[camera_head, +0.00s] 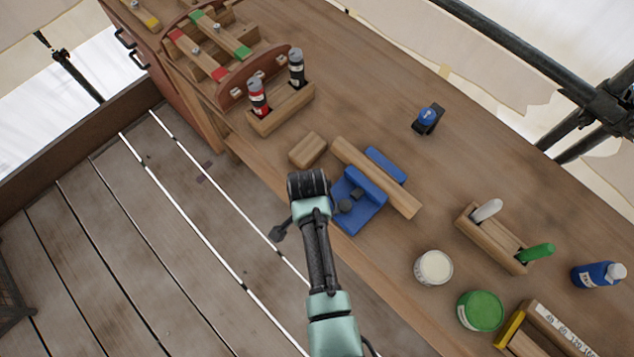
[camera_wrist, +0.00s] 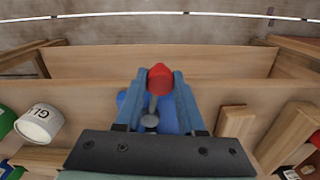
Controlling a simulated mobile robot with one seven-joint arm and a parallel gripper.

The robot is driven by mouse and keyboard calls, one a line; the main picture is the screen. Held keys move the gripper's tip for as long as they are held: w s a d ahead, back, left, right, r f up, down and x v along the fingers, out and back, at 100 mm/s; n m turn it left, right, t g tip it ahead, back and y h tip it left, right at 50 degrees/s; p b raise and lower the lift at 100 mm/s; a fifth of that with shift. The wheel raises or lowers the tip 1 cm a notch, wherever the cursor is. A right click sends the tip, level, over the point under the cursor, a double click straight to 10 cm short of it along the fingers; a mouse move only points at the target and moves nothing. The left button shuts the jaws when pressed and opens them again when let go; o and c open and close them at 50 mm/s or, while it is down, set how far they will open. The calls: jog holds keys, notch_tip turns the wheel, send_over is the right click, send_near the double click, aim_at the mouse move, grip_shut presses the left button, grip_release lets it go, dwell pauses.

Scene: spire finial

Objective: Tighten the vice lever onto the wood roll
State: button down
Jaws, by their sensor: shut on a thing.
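The blue vice (camera_head: 358,203) is mounted at the workbench's front edge in the head view. A long wood piece (camera_head: 375,178), which I take for the wood roll, lies between its front body and rear blue jaw (camera_head: 386,165). In the wrist view, my gripper (camera_wrist: 159,76) has its two blue-grey fingers on either side of the red end of the vice lever (camera_wrist: 160,79), shut on it. The lever's grey rod runs down to a round metal screw head (camera_wrist: 150,121).
A small wooden block (camera_head: 308,150) lies left of the vice. A wooden holder (camera_head: 283,108) with red and black bottles stands behind it. A white can (camera_head: 434,267) and a green can (camera_head: 480,311) stand to the right. Open floor lies in front of the bench.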

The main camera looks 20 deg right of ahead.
jog(key=shift+w+a+m, duration=0.1)
jog(key=shift+w+m, duration=0.6)
jog(key=shift+w, duration=0.1)
jog(key=c, duration=0.5)
grip_release()
notch_tip(320, 180, up, 13)
jog(key=b, duration=0.1)
dwell(0.5)
